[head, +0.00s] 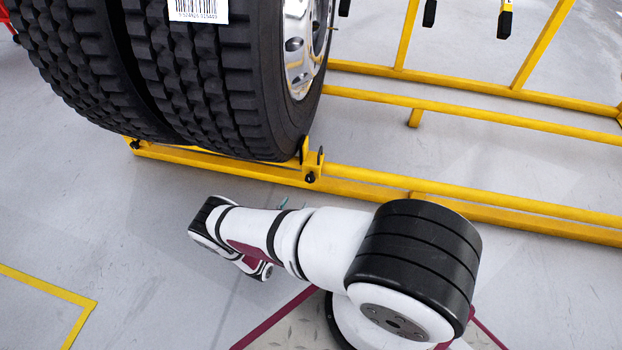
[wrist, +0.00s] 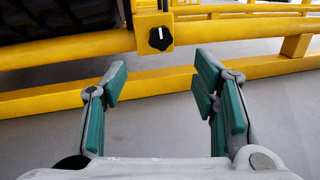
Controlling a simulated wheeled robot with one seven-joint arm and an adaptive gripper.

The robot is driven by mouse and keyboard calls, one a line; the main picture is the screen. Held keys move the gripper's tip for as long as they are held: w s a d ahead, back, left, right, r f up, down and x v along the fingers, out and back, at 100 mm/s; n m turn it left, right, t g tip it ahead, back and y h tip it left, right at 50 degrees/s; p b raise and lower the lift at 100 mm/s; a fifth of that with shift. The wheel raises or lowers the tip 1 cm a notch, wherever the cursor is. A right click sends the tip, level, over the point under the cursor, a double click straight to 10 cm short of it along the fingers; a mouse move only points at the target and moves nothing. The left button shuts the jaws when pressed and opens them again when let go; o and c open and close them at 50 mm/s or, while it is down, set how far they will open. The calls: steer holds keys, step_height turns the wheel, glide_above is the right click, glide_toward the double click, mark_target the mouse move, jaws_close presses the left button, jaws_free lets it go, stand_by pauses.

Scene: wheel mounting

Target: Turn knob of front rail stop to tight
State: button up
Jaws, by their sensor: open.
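The front rail stop (head: 314,163) is a yellow bracket on the yellow rail, just right of the tyre's lower edge. Its black knob (wrist: 160,38) faces me in the wrist view, with a white mark pointing straight up. In the head view the knob (head: 311,177) is a small dark dot low on the bracket. My gripper (wrist: 158,85) is open and empty, its green-padded fingers apart on either side of the view. The knob lies beyond the fingertips, roughly centred between them, and nothing touches it. In the head view my gripper is mostly hidden behind my arm.
Large black truck tyres (head: 200,80) with a barcode label rest on the yellow rack (head: 460,207), left of the stop. A lower yellow beam (wrist: 60,98) runs below the knob in the wrist view. The grey floor (head: 120,230) in front is clear.

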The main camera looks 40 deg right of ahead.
mark_target(309, 181)
steer(key=b+x, duration=0.1)
steer(key=x, duration=1.1)
steer(key=shift+w+d, duration=0.1)
steer(key=shift+d, duration=0.2)
steer(key=c, duration=1.2)
